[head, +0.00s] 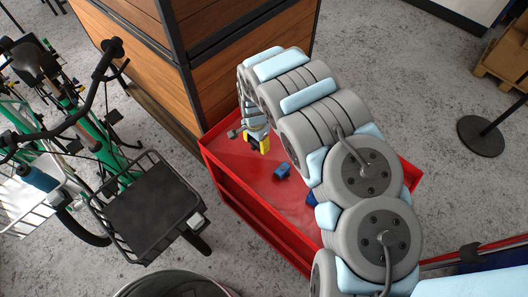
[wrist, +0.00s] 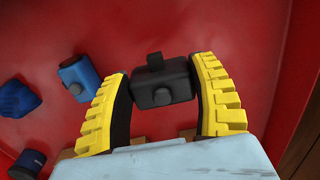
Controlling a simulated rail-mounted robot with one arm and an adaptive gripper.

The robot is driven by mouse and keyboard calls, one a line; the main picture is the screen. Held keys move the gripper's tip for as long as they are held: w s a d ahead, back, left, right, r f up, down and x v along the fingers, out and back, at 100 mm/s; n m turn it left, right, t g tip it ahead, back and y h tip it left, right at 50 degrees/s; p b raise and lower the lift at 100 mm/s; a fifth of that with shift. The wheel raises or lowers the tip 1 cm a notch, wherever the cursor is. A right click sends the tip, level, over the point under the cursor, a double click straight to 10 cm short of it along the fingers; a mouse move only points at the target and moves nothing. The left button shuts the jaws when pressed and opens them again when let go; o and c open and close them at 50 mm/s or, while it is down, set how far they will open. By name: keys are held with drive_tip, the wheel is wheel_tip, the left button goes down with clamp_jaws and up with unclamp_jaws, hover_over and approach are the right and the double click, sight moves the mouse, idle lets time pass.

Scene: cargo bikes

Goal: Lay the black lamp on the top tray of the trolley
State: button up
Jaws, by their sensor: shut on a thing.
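The black lamp (wrist: 165,85) is a small dark block with a round knob and a short tab, seen between my fingers in the wrist view. My gripper (wrist: 165,97) is shut on it, with a yellow ribbed finger on each side. In the head view my gripper (head: 258,145) is over the left part of the trolley's red top tray (head: 250,185). There the lamp is mostly hidden by the fingers. I cannot tell whether the lamp touches the tray floor.
A small grey object (head: 233,133) shows near the tray's left corner. A wooden cabinet (head: 215,45) stands behind; a bike basket (head: 145,210) is at left.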

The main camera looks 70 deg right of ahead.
drive_tip(key=shift+f, duration=2.6)
drive_tip(key=shift+f, duration=0.1)
drive_tip(key=o, duration=1.2)
drive_tip(key=shift+d, duration=0.1)
drive_tip(key=shift+r, duration=3.1)
wheel_tip(320, 180, up, 6)
drive_tip(key=p, duration=0.3)
hover_over(257, 155)
